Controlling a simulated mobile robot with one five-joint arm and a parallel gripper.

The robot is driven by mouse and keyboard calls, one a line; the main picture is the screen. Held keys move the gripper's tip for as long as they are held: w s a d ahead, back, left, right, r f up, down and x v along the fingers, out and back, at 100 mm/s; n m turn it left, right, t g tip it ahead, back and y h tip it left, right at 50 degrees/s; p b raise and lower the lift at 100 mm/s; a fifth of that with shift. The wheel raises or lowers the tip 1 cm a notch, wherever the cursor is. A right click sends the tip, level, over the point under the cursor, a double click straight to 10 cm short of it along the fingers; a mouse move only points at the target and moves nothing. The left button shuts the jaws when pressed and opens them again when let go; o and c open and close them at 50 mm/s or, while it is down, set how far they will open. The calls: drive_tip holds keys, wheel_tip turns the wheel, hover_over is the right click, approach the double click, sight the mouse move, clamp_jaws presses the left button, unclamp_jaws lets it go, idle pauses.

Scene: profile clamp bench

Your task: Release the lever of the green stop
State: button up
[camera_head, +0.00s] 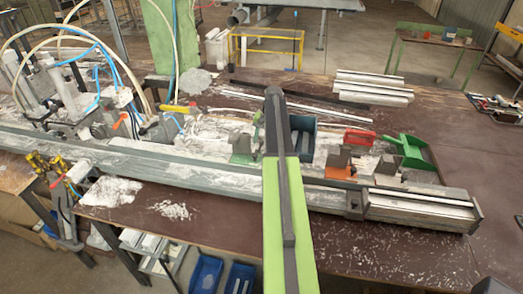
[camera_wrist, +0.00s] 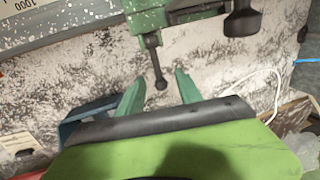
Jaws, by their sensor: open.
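The green stop (camera_head: 243,150) sits on the long rail, just left of my arm in the head view. In the wrist view its green body (camera_wrist: 190,12) is at the top, with a black knob (camera_wrist: 243,18) at its right. A dark lever (camera_wrist: 155,62) with a ball end hangs down from it. My gripper (camera_wrist: 158,86) is open, with one green finger on each side of the ball end in this view. I see gaps on both sides of the lever.
An orange stop (camera_head: 340,170) stands right of my arm, with a red object (camera_head: 360,137) behind it. A blue bin (camera_head: 303,124) is behind my arm, and a green dustpan (camera_head: 412,150) lies farther right. Hoses and machinery crowd the left.

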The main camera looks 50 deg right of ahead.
drive_tip(key=shift+f, duration=0.2)
clamp_jaws()
idle(1.3)
